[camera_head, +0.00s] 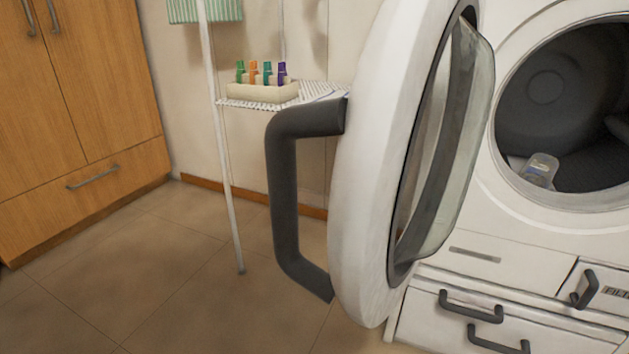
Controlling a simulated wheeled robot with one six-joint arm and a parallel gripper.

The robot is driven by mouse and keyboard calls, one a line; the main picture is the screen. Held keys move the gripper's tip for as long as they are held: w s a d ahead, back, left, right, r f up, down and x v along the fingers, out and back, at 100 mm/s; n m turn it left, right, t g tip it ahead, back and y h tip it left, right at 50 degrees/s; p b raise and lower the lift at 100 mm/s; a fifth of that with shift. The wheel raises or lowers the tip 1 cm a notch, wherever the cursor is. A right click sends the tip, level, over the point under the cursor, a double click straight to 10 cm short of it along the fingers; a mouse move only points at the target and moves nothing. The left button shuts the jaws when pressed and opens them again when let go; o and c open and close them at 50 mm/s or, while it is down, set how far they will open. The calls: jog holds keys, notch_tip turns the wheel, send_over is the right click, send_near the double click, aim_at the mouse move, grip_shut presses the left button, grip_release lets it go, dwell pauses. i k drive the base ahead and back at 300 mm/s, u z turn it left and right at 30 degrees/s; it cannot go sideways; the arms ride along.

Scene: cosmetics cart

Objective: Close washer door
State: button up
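The washer door (370,190) is round and white with a glass inner bowl (462,140). It stands wide open, swung out toward me at the middle of the view. Its large dark grey handle (284,195) is on the door's left side. The washer body (480,205) is white and stands at the right, with its dark drum opening (570,105) exposed. A clear container (541,170) sits inside the opening at its lower edge. My gripper is not in view.
Drawers with dark handles (471,306) are below the opening. A white rack (222,150) behind the door holds a tray of coloured clips (262,92). A wooden cabinet (80,130) stands at the left. The tiled floor (150,275) at lower left is clear.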

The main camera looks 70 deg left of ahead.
aim_at(377, 127)
jog(key=k, duration=0.35)
jog(key=u, duration=0.8)
